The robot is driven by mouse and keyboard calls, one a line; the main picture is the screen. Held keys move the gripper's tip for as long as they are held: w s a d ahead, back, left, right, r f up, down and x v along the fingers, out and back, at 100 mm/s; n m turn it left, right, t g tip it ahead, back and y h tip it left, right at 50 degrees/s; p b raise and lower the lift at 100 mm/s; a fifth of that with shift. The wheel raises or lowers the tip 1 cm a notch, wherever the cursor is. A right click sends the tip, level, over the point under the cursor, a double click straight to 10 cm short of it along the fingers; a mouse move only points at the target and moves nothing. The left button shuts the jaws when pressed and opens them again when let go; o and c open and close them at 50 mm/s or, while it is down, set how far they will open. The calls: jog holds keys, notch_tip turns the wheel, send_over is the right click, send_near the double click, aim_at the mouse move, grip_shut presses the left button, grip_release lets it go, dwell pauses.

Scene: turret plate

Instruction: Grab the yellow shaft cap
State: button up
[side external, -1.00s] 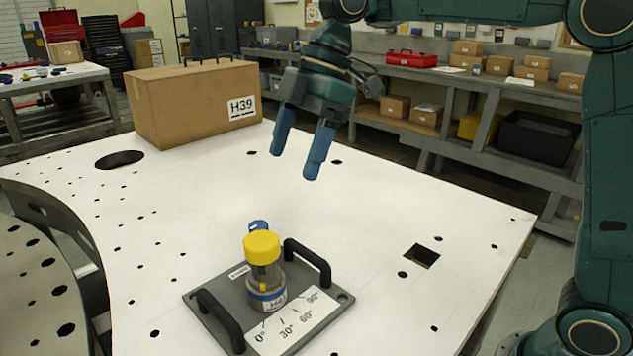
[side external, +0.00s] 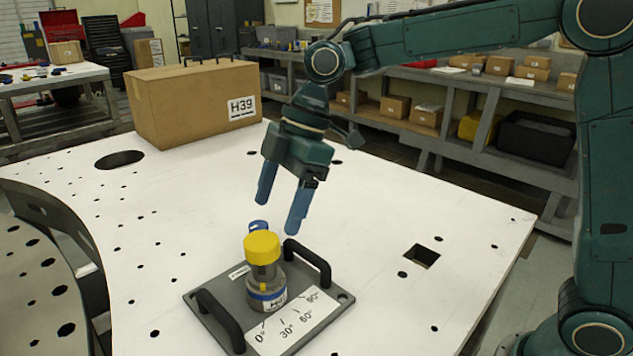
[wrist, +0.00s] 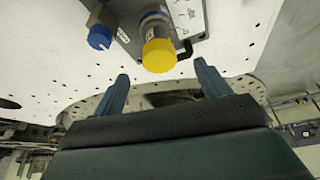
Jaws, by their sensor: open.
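The plate carries an angle scale. My gripper (side external: 281,217) is open and empty, above and behind the cap in the side view, with its blue fingers pointing down. In the wrist view the cap (wrist: 159,55) lies ahead of my gripper (wrist: 162,75), roughly centred between the two fingertips and apart from them.
Two black handles (side external: 308,262) (side external: 220,320) rise on either side of the housing. A blue knob (wrist: 100,37) stands close by. A cardboard box (side external: 190,105) marked H39 is at the back left. The white table (side external: 390,215) has holes and is clear to the right.

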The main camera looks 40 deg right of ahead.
aim_at(267, 238)
jog(key=shift+a+f, duration=0.15)
jog(key=shift+f, duration=0.2)
jog(key=shift+x, duration=2.45)
jog(key=shift+w, duration=0.15)
jog(key=shift+c, duration=0.3)
jog(key=c, duration=1)
